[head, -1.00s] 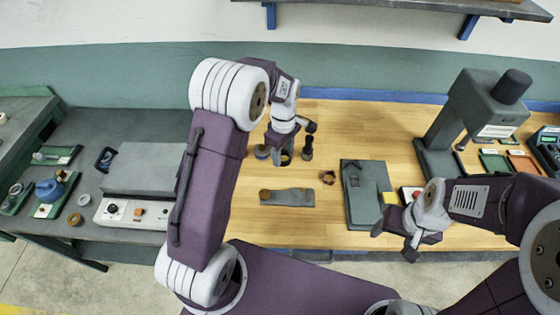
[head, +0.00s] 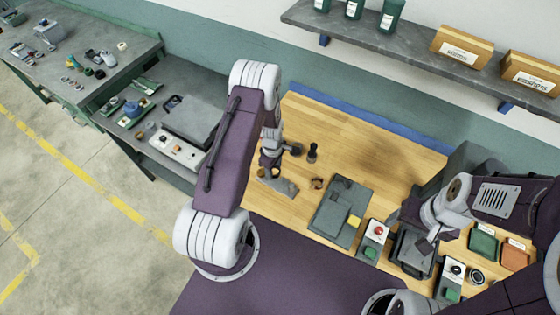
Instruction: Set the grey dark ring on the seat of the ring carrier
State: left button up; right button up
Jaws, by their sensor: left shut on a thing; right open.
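My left gripper (head: 272,164) is shut on a small dark ring (head: 275,171), mostly hidden by the fingers. It is over the wooden bench, at the grey plate (head: 285,187) that looks like the ring carrier. The plate has a brass-coloured round part (head: 261,172) at its left end. The gripper overlaps the plate's far edge in the picture; I cannot tell the height of the ring above it. The seat is not clearly visible. My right gripper (head: 424,238) is open and empty at the right, over the dark machine base.
A copper-brown ring (head: 318,183) and a dark post (head: 312,152) stand right of the plate. A grey-green fixture (head: 341,208) with a yellow block (head: 354,221) lies further right, beside a red-button box (head: 376,231). A shelf (head: 400,50) hangs above. Bare wood (head: 350,140) lies behind.

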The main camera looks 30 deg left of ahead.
pick_arm(q)
jog(key=shift+d+f+b, duration=0.25)
jog(key=shift+f+b, duration=0.45)
jog(key=shift+f, duration=0.1)
jog(key=b, duration=0.3)
send_over(275, 182)
jog(key=f, duration=0.4)
jog(key=shift+a+f, duration=0.15)
jog(key=shift+a, duration=0.05)
jog(key=shift+d+f+b, duration=0.1)
jog(key=shift+f+b, duration=0.85)
jog(key=o, duration=1.6)
jog(key=shift+c, duration=0.2)
